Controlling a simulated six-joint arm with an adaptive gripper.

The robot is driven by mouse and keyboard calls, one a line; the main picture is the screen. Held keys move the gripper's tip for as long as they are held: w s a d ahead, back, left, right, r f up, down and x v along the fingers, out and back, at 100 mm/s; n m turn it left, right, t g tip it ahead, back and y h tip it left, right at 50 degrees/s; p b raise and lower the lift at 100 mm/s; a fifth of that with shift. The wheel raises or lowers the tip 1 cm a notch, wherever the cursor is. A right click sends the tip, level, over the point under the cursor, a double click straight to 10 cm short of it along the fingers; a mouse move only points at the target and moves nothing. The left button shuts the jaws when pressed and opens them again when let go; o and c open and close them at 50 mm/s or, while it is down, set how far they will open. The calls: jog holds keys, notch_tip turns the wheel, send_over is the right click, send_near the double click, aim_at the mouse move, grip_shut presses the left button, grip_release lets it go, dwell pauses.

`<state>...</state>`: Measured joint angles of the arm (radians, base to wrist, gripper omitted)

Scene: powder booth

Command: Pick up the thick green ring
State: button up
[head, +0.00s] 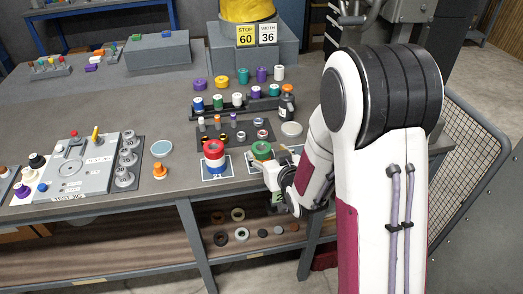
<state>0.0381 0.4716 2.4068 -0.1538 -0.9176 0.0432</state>
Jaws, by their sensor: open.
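The thick green ring (261,148) is at the table's front edge area in the head view, over a pale marked card. Its lower right part is hidden by my gripper. My gripper (268,160) is open and comes in from the right and front, its fingers right at the ring. I cannot tell whether the fingers touch the ring or lie on both sides of it.
A dark tray (208,133) with small rings and pegs lies behind the green ring. A rack of colourful caps (240,103) stands farther back. A grey test panel (85,165) is at the left, with an orange knob (159,169) nearer.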

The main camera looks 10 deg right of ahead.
aim_at(260, 146)
jog(key=shift+a+x, duration=0.15)
jog(key=shift+x, duration=1.1)
jog(key=shift+a+x, duration=0.15)
jog(key=shift+x, duration=1.15)
jog(key=shift+r, duration=0.1)
jog(key=c, duration=1.4)
